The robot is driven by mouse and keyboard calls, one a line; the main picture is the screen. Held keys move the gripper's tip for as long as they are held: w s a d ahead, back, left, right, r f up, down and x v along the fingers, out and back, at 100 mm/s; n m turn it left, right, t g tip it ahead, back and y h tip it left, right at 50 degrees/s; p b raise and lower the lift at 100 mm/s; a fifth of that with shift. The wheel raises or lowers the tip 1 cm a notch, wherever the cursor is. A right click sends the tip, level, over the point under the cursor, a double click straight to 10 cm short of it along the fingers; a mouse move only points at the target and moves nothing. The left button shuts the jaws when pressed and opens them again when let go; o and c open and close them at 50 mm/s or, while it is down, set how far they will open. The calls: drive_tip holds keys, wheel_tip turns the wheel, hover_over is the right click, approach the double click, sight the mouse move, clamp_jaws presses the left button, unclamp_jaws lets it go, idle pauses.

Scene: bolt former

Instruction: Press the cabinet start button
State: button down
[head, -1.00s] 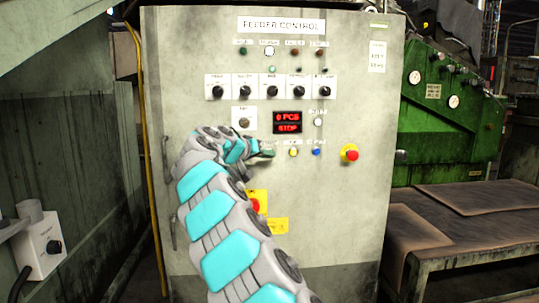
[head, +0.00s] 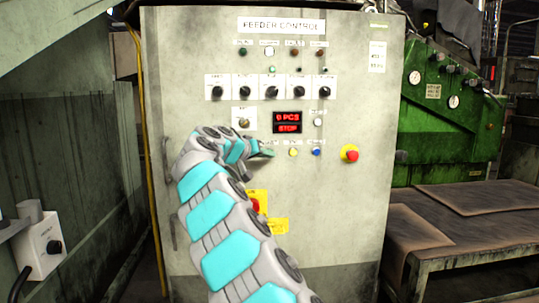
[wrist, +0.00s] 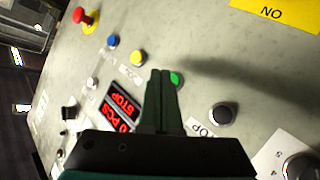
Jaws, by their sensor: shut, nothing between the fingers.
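The grey cabinet (head: 340,210) marked FEEDER CONTROL stands in front of me. Its red display (head: 288,122) reads 0 PCS and STOP. The green start button (wrist: 177,79) shows in the wrist view, right beside my fingertips.
A blue button (head: 316,152) and a red emergency stop (head: 351,154) sit to the right. A black button (wrist: 222,113) lies on the green button's other side. Several selector knobs (head: 271,92) are above. A red switch on a yellow plate (head: 256,203) is below, partly behind my arm.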

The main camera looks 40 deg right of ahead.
drive_tip(key=shift+w+d, duration=0.25)
drive_tip(key=shift+w, duration=0.1)
